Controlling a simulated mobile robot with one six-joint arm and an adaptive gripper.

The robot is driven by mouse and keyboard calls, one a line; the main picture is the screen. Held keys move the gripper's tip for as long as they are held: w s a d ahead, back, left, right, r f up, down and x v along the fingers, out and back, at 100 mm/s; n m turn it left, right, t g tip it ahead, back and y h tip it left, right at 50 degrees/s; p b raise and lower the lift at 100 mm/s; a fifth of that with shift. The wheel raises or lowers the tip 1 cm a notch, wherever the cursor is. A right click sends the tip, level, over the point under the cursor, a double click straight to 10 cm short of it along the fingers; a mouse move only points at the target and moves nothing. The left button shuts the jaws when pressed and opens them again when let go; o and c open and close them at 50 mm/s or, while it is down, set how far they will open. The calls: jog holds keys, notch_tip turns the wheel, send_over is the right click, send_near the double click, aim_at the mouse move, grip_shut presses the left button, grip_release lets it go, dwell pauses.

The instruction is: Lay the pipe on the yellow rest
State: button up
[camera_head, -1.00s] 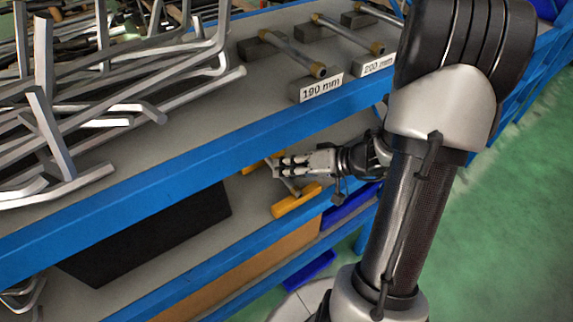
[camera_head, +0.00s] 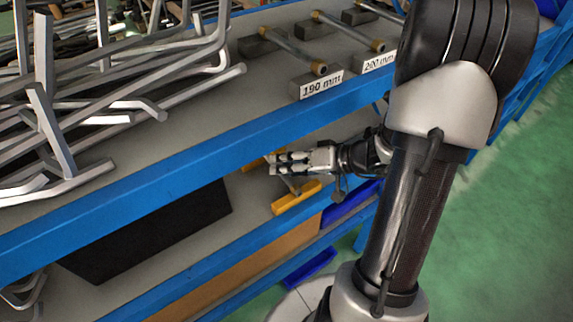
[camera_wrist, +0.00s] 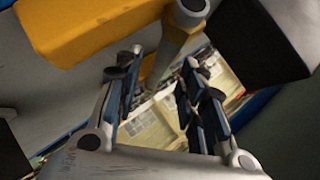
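The yellow rest shows on the lower shelf in the head view, with a near yellow bar (camera_head: 298,199) and another yellow part (camera_head: 254,164) partly behind my gripper. The grey pipe (camera_head: 291,185) runs from under my gripper towards the near bar. In the wrist view the pipe (camera_wrist: 178,42), with its round open end near the top, passes beside a large yellow block (camera_wrist: 85,25).
The upper shelf's blue edge (camera_head: 190,158) runs just above my gripper. A black box (camera_head: 150,235) stands on the lower shelf to the left. Bent metal bars (camera_head: 130,90) crowd the upper shelf, beside pipes on blocks with a 190 mm label (camera_head: 321,87).

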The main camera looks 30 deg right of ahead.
jog(key=v, duration=1.2)
